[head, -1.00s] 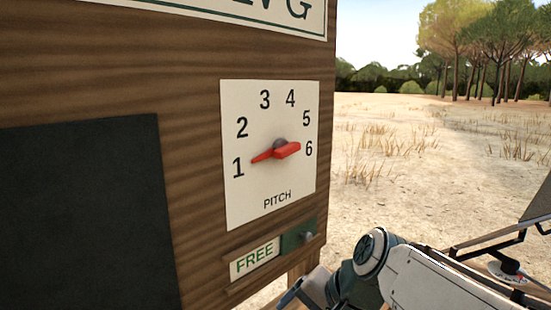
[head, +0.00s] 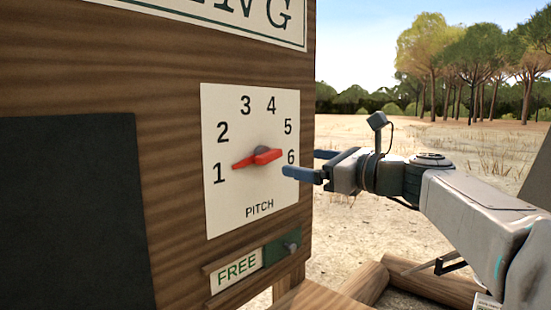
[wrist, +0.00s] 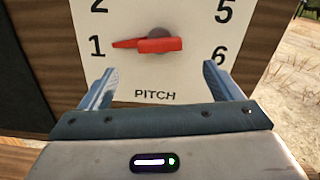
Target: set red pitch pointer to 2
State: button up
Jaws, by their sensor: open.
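The red pitch pointer (head: 258,157) sits at the middle of a white dial plate (head: 225,200) numbered 1 to 6. Its thin tip points at about 1, and its thick end is toward 6. My gripper (head: 305,164) is open and empty, in front of the dial's right side near the 6. In the wrist view the pointer (wrist: 148,45) lies nearly level, ahead of and between my two blue fingers (wrist: 158,82), apart from them. The wrist view hides the top of the dial.
The dial is fixed on a brown wooden panel (head: 170,150). A black board (head: 70,215) is at left. Below the dial are a FREE sign (head: 237,269) and a small green slide with a knob (head: 290,246). Wooden logs (head: 420,283) lie low at right.

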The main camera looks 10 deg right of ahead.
aim_at(273, 157)
jog(key=x, duration=0.9)
jog(key=shift+w+a+p, duration=0.1)
jog(key=shift+w+p, duration=0.1)
jog(key=shift+p, duration=0.15)
jog(key=c, duration=1.4)
jog(key=shift+a, duration=0.1)
